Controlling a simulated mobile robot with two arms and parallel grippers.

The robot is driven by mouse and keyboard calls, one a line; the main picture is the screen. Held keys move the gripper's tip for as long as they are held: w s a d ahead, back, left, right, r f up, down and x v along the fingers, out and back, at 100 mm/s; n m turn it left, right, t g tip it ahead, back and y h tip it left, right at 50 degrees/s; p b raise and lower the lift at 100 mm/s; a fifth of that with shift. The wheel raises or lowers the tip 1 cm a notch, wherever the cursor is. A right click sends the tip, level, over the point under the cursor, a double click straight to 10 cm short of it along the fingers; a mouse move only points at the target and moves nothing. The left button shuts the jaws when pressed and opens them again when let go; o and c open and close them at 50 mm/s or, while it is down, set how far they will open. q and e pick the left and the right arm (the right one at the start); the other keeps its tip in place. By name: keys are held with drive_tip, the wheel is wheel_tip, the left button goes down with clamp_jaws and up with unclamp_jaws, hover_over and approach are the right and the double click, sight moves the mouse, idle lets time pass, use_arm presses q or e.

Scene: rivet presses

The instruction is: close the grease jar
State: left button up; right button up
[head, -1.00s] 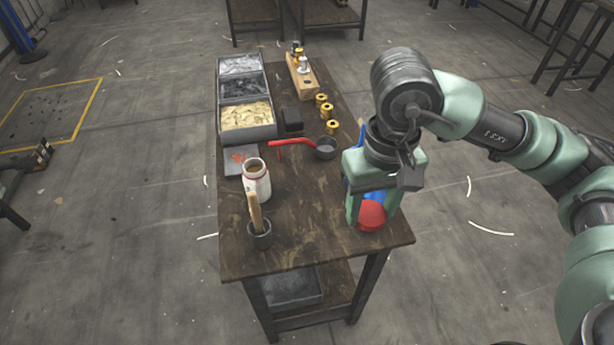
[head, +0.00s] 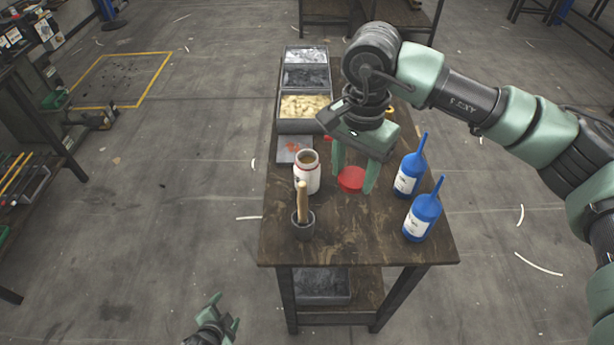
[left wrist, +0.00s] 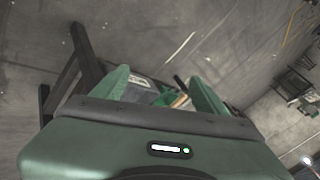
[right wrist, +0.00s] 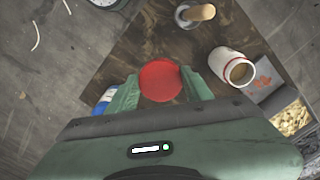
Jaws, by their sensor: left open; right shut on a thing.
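The grease jar (head: 307,174) is white with a red band, stands open on the table, and shows brown grease inside. It also shows in the right wrist view (right wrist: 233,67). The red lid (head: 351,180) is between the fingers of my right gripper (head: 354,187), which is shut on it just right of the jar. The lid also shows in the right wrist view (right wrist: 160,81). My left gripper (head: 230,312) is open and empty, low in front of the table's left side. It also shows in the left wrist view (left wrist: 163,85).
A brush in a dark cup (head: 304,226) stands just in front of the jar. Two blue bottles (head: 418,218) stand at the right of the table (head: 345,245). A parts bin (head: 305,126) and a grey card with red marks (head: 294,150) lie behind the jar.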

use_arm(q)
drive_tip(key=w+d+r+m+t, duration=0.1)
drive_tip(key=w+r+m+t, duration=0.35)
drive_tip(key=w+r, duration=0.65)
drive_tip(key=m+h, duration=1.3)
drive_tip(key=m, duration=1.5)
approach(302, 175)
drive_tip(key=shift+w+f+t, duration=0.25)
drive_tip(key=shift+w+f, duration=0.45)
drive_tip(key=shift+s+d+r+m, duration=0.1)
drive_tip(key=shift+d+m, duration=0.15)
drive_tip(key=shift+m, duration=0.3)
use_arm(e)
drive_tip(key=w+a+r+m, duration=0.1)
drive_tip(key=w+a+m, duration=0.7)
drive_tip(key=w+m, duration=0.2)
drive_tip(key=shift+w+a+r, duration=0.25)
drive_tip(key=shift+w, duration=0.95)
use_arm(q)
drive_tip(key=x, duration=1.2)
drive_tip(key=shift+f, duration=0.25)
